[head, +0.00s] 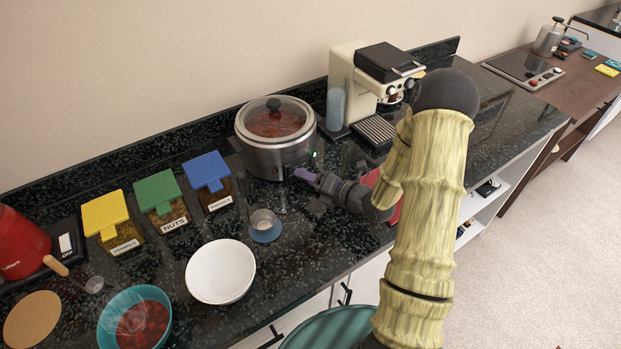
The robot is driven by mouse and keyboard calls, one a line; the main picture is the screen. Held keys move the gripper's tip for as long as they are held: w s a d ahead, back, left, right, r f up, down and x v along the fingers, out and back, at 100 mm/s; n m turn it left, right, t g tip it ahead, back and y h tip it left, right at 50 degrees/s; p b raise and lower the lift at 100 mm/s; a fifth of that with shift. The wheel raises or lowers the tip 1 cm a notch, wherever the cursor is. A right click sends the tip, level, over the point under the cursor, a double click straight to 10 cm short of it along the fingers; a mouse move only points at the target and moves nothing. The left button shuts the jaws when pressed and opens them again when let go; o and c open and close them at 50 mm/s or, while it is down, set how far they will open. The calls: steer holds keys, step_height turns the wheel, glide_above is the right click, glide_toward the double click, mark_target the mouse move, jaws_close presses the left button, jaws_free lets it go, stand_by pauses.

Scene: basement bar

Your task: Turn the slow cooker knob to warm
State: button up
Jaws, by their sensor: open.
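The slow cooker (262,158) is a round steel pot with a glass lid and black lid handle. It stands on the dark counter near the wall, with reddish food showing through the lid. A small green light (314,154) glows at its right front side. My gripper (306,176) is open at the cooker's lower right front, its fingertips close to the pot's side. The knob is not clearly visible; my gripper seems to cover that area. I cannot tell whether the fingers touch it or what setting it points to.
A coffee machine (370,82) stands right of the cooker. Jars with yellow, green and blue lids (207,170) stand to the left. A white bowl (220,272), a small glass on a blue coaster (265,232) and a teal bowl (112,318) sit nearer the front edge.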

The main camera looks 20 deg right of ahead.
steer(key=shift+c, duration=0.4)
steer(key=c, duration=0.9)
